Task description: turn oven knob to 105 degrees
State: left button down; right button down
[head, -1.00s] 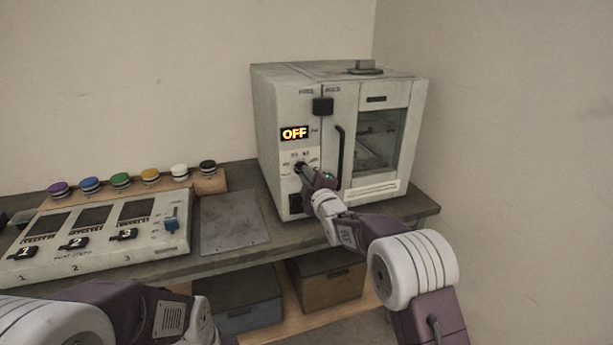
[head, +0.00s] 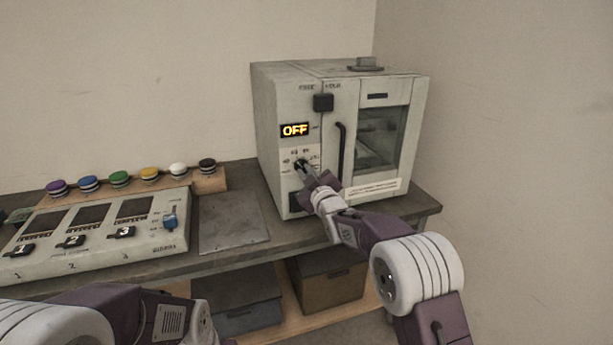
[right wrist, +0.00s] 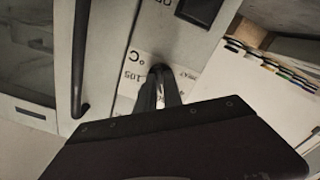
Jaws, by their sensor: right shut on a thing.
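The white oven (head: 285,105) stands on the bench, with a lit display (head: 295,130) reading OFF. Its dark knob (head: 299,165) is on the front panel below the display. My right gripper (head: 304,170) is at the knob and shut on it.
The oven's black door handle (head: 340,150) runs vertically just right of the knob. A control box (head: 150,235) with numbered switches and a row of coloured buttons (head: 120,179) are to the left. A bare grey plate (head: 232,222) lies between box and oven.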

jog(key=m, duration=0.5)
jog(key=shift+a+f+m+b, duration=0.1)
jog(key=shift+f+m+b, duration=0.05)
jog(key=shift+m+b, duration=0.15)
jog(key=m, duration=1.4)
jog(key=shift+s+a+m+p, duration=0.1)
jog(key=shift+a+m+p, duration=0.1)
jog(key=shift+m+p, duration=0.1)
jog(key=c, duration=1.5)
grip_release()
jog(key=shift+r, duration=0.2)
